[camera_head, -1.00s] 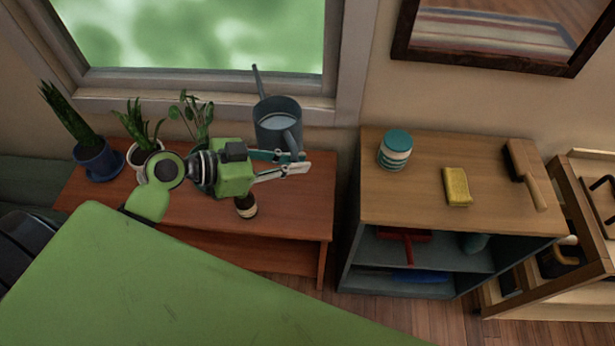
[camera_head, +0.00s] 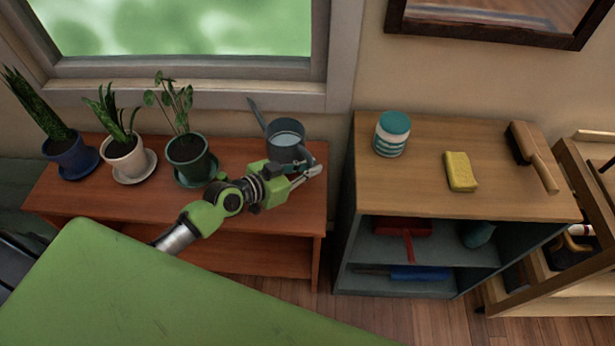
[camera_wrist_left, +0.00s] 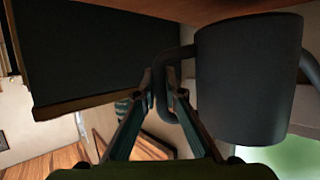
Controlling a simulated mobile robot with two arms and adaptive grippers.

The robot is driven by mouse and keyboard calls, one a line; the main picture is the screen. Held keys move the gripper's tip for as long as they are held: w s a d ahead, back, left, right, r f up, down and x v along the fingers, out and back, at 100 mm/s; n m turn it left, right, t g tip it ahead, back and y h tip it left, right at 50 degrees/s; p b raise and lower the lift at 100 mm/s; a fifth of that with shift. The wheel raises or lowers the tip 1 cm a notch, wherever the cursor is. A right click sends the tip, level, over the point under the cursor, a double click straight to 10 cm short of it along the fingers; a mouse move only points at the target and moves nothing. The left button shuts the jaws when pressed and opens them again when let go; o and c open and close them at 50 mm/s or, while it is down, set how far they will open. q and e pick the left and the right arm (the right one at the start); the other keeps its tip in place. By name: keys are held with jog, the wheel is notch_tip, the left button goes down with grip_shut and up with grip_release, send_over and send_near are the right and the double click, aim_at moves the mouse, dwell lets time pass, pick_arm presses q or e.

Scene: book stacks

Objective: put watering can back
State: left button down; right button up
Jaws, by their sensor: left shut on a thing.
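The grey watering can (camera_head: 284,150) is upright with its open top showing, over the right end of the red-brown bench (camera_head: 110,204) under the window. Its thin spout points up and left. My left gripper (camera_head: 312,172) reaches in from the front and is shut on the can's handle. In the left wrist view the can (camera_wrist_left: 250,85) fills the right side, and the gripper's fingers (camera_wrist_left: 165,95) close around the handle. I cannot tell whether the can touches the bench. My right gripper is not in view.
Three potted plants stand left of the can: blue pot (camera_head: 72,157), white pot (camera_head: 125,158), green pot (camera_head: 190,160). A shelf unit (camera_head: 410,185) to the right carries a teal-lidded jar (camera_head: 391,135), a yellow sponge (camera_head: 460,171) and a brush (camera_head: 533,157). My left arm covers part of the bench.

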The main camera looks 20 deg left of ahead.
pick_arm(q)
notch_tip(320, 180, down, 3)
jog(key=shift+f+b, duration=0.1)
jog(key=shift+b, duration=0.5)
jog(key=shift+w+f, duration=0.1)
jog(key=shift+f, duration=0.1)
jog(key=shift+f, duration=0.2)
jog(key=c, duration=2.1)
grip_release()
jog(key=shift+f, duration=0.1)
jog(key=shift+c, duration=0.2)
